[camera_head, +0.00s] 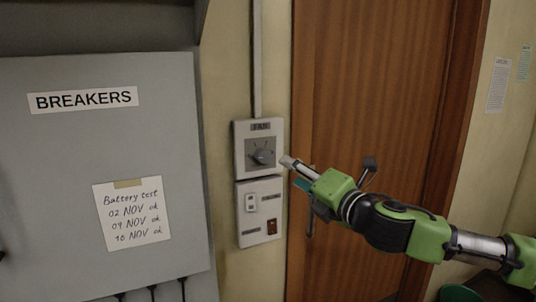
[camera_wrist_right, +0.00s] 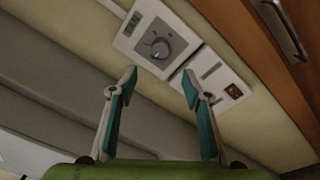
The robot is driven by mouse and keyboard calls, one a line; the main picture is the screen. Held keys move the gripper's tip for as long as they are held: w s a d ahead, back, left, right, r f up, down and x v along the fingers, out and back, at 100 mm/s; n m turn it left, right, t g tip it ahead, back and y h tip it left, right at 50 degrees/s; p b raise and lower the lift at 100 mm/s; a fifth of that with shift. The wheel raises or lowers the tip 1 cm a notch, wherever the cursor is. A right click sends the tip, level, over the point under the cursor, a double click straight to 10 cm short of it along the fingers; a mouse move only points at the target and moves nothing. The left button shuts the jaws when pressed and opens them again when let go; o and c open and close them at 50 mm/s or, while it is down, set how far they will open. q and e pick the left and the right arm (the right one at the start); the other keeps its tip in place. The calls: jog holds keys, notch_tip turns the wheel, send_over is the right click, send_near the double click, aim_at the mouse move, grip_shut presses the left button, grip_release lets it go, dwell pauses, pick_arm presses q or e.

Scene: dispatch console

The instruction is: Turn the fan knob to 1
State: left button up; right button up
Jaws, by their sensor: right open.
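The fan knob (camera_head: 263,156) is a round dark dial on a white wall plate labelled FAN (camera_head: 240,133). It also shows in the right wrist view (camera_wrist_right: 159,48), beyond my fingertips. The setting it points to is too small to read. My right gripper (camera_head: 287,172) comes in from the right, its fingers just right of the fan plate. In the right wrist view my right gripper (camera_wrist_right: 160,83) has its two fingers spread wide with nothing between them, apart from the knob. My left gripper is not in view.
A grey breaker cabinet (camera_head: 60,165) with a handwritten note (camera_head: 133,215) stands at the left. A brown wooden door (camera_head: 370,80) is behind my right arm.

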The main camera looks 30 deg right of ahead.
aim_at(265, 157)
jog(key=w+p, duration=0.5)
jog(key=w, duration=0.7)
jog(key=shift+w+a+p, duration=0.2)
jog(key=shift+p, duration=0.15)
jog(key=shift+w, duration=0.55)
jog(key=c, duration=1.1)
